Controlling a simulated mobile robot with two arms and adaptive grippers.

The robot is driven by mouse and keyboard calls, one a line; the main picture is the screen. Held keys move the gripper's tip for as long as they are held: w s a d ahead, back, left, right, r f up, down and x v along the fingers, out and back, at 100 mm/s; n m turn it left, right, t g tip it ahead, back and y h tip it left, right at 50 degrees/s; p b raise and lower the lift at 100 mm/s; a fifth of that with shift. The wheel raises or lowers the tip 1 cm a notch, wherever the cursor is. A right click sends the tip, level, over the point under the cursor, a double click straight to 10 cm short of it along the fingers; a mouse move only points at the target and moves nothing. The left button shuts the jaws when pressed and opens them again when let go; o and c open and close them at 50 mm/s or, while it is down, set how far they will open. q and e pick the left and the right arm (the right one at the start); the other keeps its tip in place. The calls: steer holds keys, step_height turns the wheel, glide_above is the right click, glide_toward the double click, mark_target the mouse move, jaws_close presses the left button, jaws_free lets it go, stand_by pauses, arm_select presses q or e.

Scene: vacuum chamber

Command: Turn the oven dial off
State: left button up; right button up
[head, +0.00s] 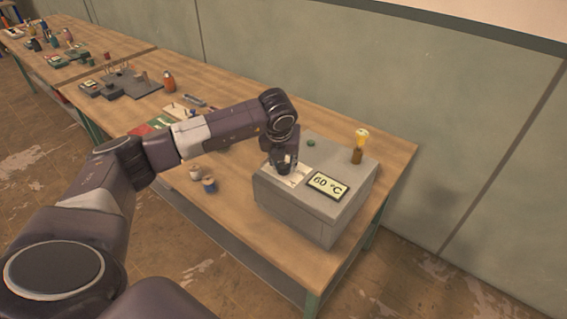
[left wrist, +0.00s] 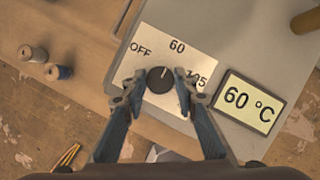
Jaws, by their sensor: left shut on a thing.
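The grey oven box (head: 290,210) stands at the near right end of the workbench. Its round black dial (left wrist: 160,80) sits on a white plate (left wrist: 170,45) marked OFF, 60 and a partly covered third number. The dial's white mark points up, towards 60. The display (head: 327,185) reads 60 °C and also shows in the left wrist view (left wrist: 249,101). My left gripper (head: 285,168) is over the plate, with its fingers on both sides of the dial, shut on it. It hides the dial in the head view. My right gripper is not in view.
Other small parts crowd the bench further left.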

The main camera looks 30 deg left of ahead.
arm_select(q)
steer(key=shift+w+f+n+y+b, duration=0.15)
steer(key=shift+n+y+b, duration=0.25)
steer(key=shift+n+b, duration=0.75)
steer(key=n+g+y+b, duration=0.1)
steer(key=n+b, duration=0.2)
steer(key=shift+d, duration=0.15)
steer(key=n+g+b, duration=0.1)
steer(key=n+b, duration=0.1)
steer(key=n, duration=0.1)
steer(key=shift+w+n+y, duration=0.1)
steer(key=shift+n+y, duration=0.25)
steer(key=shift+y, duration=0.05)
steer(key=shift+r+n+g+b, duration=0.25)
steer(key=shift+n+g+b, duration=0.5)
steer(key=shift+n, duration=0.75)
steer(key=o, duration=1.2)
steer(key=shift+c, duration=0.2)
steer(key=shift+r, duration=0.1)
